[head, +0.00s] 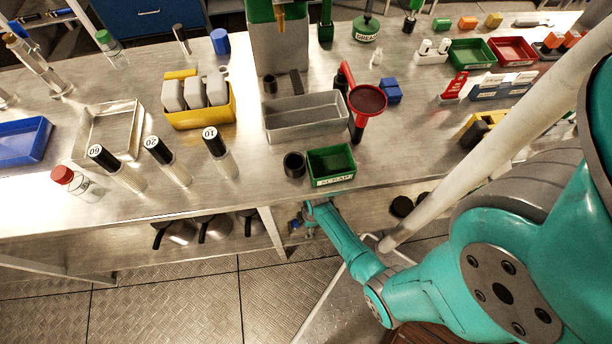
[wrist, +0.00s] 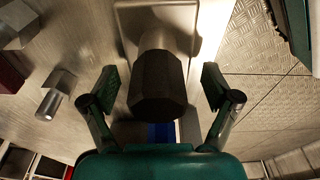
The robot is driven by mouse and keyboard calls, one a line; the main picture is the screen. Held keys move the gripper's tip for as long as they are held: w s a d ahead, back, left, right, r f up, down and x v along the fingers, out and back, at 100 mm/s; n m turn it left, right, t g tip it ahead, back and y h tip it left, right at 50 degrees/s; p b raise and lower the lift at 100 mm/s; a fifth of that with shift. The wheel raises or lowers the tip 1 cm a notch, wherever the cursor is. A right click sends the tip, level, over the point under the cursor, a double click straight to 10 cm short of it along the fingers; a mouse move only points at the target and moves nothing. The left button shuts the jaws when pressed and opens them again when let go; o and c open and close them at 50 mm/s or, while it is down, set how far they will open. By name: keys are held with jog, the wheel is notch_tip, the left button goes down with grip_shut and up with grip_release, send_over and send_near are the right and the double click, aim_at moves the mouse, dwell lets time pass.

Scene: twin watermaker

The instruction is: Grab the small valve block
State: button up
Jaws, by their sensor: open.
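In the wrist view my gripper (wrist: 160,82) is open, with one finger on each side of a dark, faceted block (wrist: 158,88). A paler, rounded metal part extends behind the dark block over a metal surface. Gaps show between the block and both fingers. I cannot tell for sure whether this is the small valve block. A blue patch (wrist: 161,132) shows below it, between the fingers. In the head view my arm reaches down past the bench's front edge, and its far end is small and partly hidden.
A metal cylinder (wrist: 55,97) and a larger metal piece (wrist: 14,24) lie left in the wrist view. In the head view, dark-handled pots (head: 177,232) stand under the bench. The benchtop holds a green scrap bin (head: 331,180), a grey tray (head: 305,122) and a yellow bin (head: 205,119).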

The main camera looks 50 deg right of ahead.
grip_shut()
dwell(0.3)
